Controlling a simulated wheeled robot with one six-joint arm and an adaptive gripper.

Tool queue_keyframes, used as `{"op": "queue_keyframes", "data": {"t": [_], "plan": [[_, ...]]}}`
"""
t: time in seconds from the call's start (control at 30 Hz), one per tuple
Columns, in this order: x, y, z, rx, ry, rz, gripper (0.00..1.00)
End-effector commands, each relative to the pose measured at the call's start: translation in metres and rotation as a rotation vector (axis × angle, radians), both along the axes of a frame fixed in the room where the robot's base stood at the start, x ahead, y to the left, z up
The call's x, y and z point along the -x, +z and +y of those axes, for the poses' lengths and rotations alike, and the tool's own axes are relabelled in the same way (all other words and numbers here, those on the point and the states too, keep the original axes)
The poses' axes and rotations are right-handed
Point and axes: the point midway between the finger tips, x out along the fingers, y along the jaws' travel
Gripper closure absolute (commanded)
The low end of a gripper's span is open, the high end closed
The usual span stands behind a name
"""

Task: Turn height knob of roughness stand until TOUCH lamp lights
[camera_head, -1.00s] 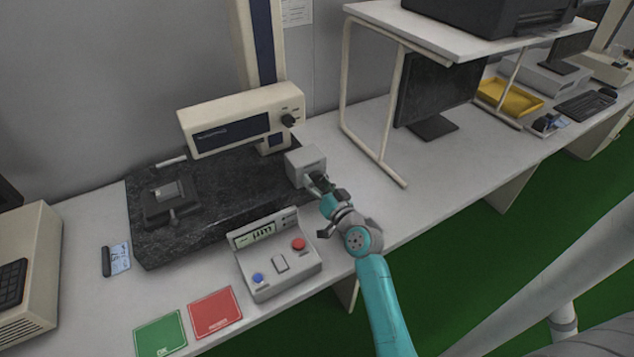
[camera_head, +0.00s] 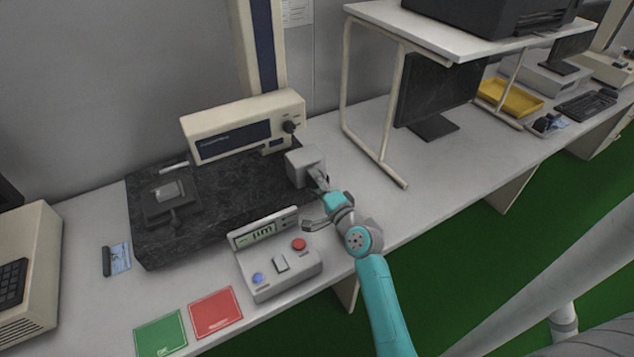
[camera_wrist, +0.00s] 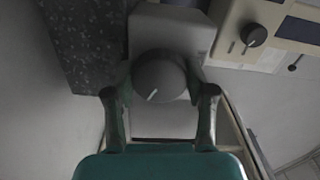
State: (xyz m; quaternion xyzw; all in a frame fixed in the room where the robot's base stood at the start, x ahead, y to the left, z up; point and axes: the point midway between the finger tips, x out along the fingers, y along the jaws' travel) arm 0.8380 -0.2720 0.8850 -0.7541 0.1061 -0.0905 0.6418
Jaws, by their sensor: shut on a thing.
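The roughness stand has a dark granite base (camera_head: 240,195) and a cream drive unit (camera_head: 215,118) on an upright column (camera_head: 262,45). A grey box (camera_head: 298,165) stands at the right end of the base. Its dark round height knob (camera_wrist: 158,72) fills the middle of the wrist view, its white mark pointing toward the lower left. My gripper (camera_head: 318,181) is shut on the knob, with one finger (camera_wrist: 160,92) on each side in the wrist view; the head view largely hides the knob. I cannot make out a TOUCH lamp or whether it is lit.
A control box (camera_head: 280,275) with display, blue button and red button stands just left of my arm. Green (camera_head: 160,335) and red (camera_head: 215,312) cards lie at the front edge. A white raised shelf (camera_head: 455,45) and monitor (camera_head: 435,95) stand to the right.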

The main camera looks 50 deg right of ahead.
Motion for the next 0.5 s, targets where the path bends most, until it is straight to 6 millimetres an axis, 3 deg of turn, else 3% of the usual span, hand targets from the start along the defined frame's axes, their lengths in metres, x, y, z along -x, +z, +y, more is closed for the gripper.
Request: {"op": "queue_keyframes", "data": {"t": [0.5], "plan": [[0.0005,-0.0007,-0.0005,-0.272,-0.001,-0.076,0.8]]}}
